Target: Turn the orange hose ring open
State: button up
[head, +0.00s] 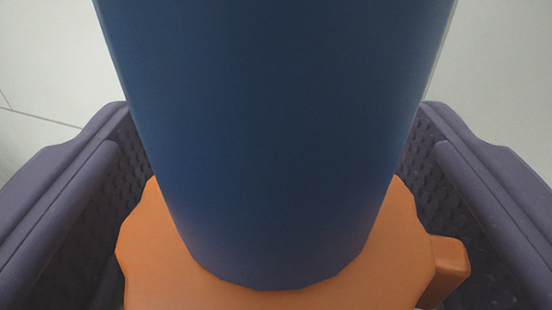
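The orange hose ring (160,275) sits at the bottom centre of the head view, around the lower end of a blue cylinder. Its rim is scalloped, and a squared tab (448,268) sticks out on its right side. My gripper (275,108) has its two purple-grey fingers spread wide, one on each side of the ring and cylinder. The textured inner pads show on both sides. I see no clear contact with the ring; the tab overlaps the right pad in the picture. The ring's far side is hidden behind the cylinder, and its near edge is cut off.
The wide blue cylinder (280,130) fills the middle of the view between the fingers and hides what lies behind it. A pale, plain surface (45,75) with thin dark lines shows at the upper left, and more of it at the upper right.

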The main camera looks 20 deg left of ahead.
jog(key=p+v, duration=0.2)
jog(key=v, duration=0.5)
jog(key=shift+s+d, duration=0.15)
jog(key=shift+s, duration=0.25)
